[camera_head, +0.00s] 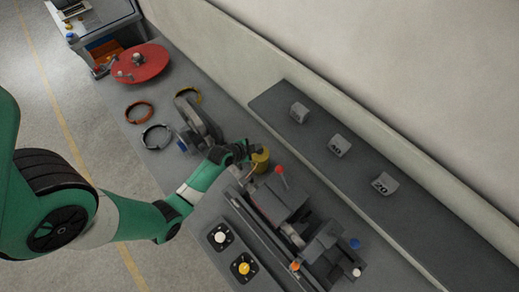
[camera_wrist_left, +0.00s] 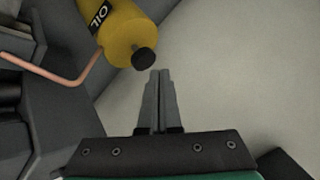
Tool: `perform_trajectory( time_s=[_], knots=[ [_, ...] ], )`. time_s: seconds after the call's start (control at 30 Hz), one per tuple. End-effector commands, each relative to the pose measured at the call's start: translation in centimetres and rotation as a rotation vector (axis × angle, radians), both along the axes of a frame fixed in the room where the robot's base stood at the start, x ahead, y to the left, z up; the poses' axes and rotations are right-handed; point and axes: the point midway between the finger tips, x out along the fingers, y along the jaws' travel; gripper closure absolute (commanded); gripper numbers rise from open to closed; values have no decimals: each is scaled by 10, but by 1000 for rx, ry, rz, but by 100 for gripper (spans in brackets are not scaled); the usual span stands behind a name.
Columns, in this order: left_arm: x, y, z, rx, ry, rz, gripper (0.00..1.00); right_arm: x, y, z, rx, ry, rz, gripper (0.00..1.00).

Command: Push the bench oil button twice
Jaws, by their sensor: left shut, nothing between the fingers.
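A yellow oil can (camera_head: 261,158) stands on the bench at the middle of the head view. In the left wrist view the oil can (camera_wrist_left: 125,30) shows its OIL label and a round black button (camera_wrist_left: 144,58) at its end, with a copper-coloured spout to the left. My left gripper (camera_head: 250,149) is beside the can in the head view. In the left wrist view its fingers (camera_wrist_left: 160,73) are together and empty, with the tips just below and right of the black button. I cannot tell whether they touch it. My right gripper is not in view.
A grey machine with a red-tipped lever (camera_head: 279,170) stands right of the can. A white button (camera_head: 220,236) and a yellow button (camera_head: 244,268) are on the bench front. Coils and a red disc (camera_head: 142,64) lie left. A shelf (camera_head: 350,170) with numbered blocks runs behind.

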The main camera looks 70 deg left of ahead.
Motion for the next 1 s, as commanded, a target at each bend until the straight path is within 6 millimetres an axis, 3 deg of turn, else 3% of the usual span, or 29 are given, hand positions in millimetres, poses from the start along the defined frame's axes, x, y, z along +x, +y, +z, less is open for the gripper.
perform_trajectory(
  time_s=[1.0],
  knots=[
    [0,0,-9,0,0,0,100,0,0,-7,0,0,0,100]
  ],
)
